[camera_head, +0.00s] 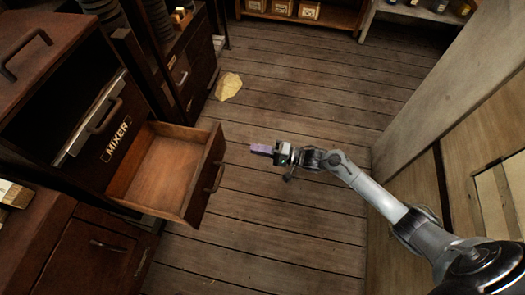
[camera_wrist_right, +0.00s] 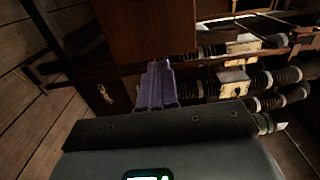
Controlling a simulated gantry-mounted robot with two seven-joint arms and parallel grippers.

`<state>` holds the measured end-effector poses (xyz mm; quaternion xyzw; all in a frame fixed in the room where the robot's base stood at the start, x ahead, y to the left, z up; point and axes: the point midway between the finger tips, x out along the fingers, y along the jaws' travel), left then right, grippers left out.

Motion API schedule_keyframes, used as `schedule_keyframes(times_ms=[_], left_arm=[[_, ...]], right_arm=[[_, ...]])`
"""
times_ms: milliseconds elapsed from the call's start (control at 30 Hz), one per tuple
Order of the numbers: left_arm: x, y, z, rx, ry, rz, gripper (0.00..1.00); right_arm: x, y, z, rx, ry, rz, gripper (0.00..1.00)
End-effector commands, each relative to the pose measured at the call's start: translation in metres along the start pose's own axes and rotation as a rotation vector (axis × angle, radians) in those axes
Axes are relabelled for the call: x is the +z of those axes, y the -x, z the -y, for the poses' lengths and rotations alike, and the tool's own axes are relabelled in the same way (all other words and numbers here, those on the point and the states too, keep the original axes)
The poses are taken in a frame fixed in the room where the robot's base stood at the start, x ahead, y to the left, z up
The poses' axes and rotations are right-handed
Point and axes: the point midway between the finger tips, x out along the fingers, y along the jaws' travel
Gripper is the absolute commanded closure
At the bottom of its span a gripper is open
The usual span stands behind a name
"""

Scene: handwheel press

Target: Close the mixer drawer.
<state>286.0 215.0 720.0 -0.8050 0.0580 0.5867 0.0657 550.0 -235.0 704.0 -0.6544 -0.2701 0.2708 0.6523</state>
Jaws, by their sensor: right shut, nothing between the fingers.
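The mixer drawer (camera_head: 158,170) is a wooden drawer pulled out of the dark cabinet on the left in the head view, and it looks empty. The label MIXER (camera_head: 117,138) is on the cabinet beside it. A dark bar handle (camera_head: 215,176) is on the drawer's front. My right gripper (camera_head: 258,148) is shut and empty, to the right of the drawer front and apart from it. Its purple fingers (camera_wrist_right: 157,85) show together in the right wrist view, pointing toward dark furniture. My left gripper is not in view.
A second compartment with a metal-edged front and handle (camera_head: 103,115) is above the drawer. A crumpled yellowish paper (camera_head: 228,87) lies on the plank floor (camera_head: 290,225), which is otherwise clear around my arm. A grey partition (camera_head: 450,95) stands at the right.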

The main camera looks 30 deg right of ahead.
Motion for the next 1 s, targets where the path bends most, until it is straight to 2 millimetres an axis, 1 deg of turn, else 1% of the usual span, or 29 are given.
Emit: schedule_keyframes(times_ms=[33,200,400,500,700,1000], left_arm=[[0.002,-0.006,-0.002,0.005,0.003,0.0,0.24],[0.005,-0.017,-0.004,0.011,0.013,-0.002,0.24],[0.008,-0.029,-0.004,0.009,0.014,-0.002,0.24],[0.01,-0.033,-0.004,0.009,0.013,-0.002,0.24],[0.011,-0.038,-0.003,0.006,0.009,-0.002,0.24],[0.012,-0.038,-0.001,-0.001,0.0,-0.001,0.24]], right_arm=[[0.0,-0.011,-0.002,-0.004,0.001,0.001,1.0],[0.001,-0.044,-0.003,-0.003,0.0,0.002,1.0],[0.001,-0.075,-0.003,-0.002,0.001,0.001,1.0],[0.001,-0.087,-0.002,-0.001,0.0,0.001,1.0],[0.001,-0.1,-0.001,0.0,-0.001,-0.001,1.0],[0.001,-0.103,0.0,0.001,-0.001,0.0,1.0]])
